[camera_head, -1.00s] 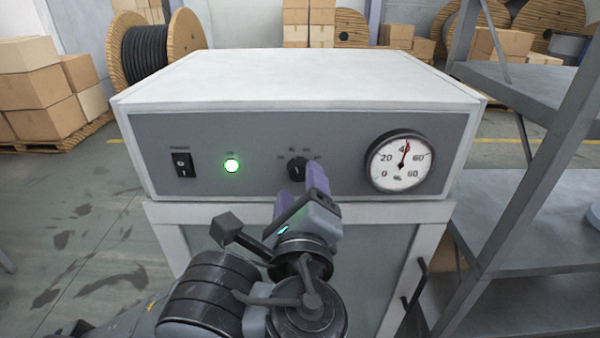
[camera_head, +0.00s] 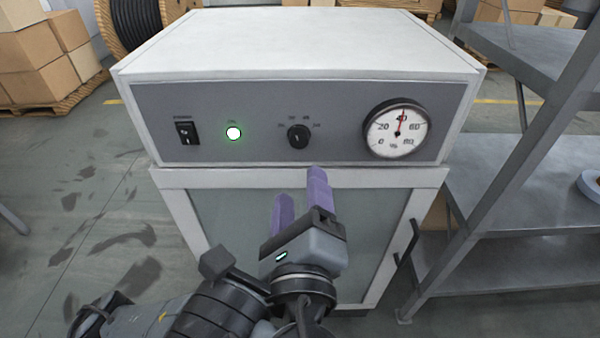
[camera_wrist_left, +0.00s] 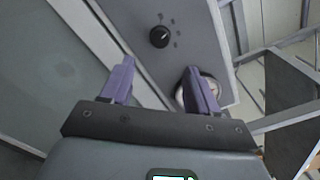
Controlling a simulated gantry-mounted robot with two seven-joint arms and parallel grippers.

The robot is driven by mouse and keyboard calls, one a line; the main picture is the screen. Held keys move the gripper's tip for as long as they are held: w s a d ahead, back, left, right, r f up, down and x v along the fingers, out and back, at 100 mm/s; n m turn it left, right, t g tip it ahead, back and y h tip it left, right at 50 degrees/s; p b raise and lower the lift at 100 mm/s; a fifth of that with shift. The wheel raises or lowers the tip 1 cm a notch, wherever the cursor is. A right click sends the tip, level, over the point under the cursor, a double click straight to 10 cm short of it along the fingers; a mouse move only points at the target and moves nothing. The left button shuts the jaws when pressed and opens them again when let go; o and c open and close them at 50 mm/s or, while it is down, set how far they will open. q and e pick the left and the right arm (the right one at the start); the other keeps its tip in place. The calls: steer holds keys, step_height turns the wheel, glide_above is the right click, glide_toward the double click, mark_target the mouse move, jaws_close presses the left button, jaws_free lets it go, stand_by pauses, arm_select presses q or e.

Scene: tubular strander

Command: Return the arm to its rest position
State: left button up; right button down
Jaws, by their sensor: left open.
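My left gripper (camera_head: 301,196) is open and empty, with its two purple fingers apart. In the head view it is in front of the cabinet, below the control panel (camera_head: 340,126). The black rotary knob (camera_head: 298,135) is above the fingertips and apart from them. In the left wrist view the gripper (camera_wrist_left: 160,82) points toward the panel, and the knob (camera_wrist_left: 159,36) shows beyond the gap between the fingers. One finger partly covers the gauge (camera_wrist_left: 182,96) there. My right gripper is in neither view.
The panel has a black power switch (camera_head: 187,132), a lit green lamp (camera_head: 233,133) and a round gauge (camera_head: 397,129) reading about 40. A grey metal shelf (camera_head: 520,200) stands close on the right. Boxes (camera_head: 40,55) and a cable reel (camera_head: 130,22) are behind. The left floor is open.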

arm_select(q)
steer(key=s+a+f+n+g+h+p, duration=0.1)
steer(key=a+f+n+g+h+p, duration=0.1)
steer(key=a+f+n+g+p, duration=0.85)
steer(key=s+a+f+n+g+y+p, duration=0.1)
steer(key=s+a+f+n+p, duration=0.25)
steer(key=s+n+p, duration=0.2)
steer(key=s+a+f+n+g+p, duration=0.2)
steer(key=s+a+n+p, duration=0.2)
steer(key=s, duration=0.2)
steer(key=s+a+f+n+g+y+p, duration=0.1)
steer(key=s+a+f+n+p, duration=0.25)
steer(key=s+p, duration=0.2)
step_height(320, 180, up, 38)
steer(key=p, duration=3.6)
steer(key=shift+a+r+p, duration=0.2)
steer(key=shift+a+p, duration=0.05)
steer(key=shift+p, duration=0.05)
steer(key=shift+n, duration=0.25)
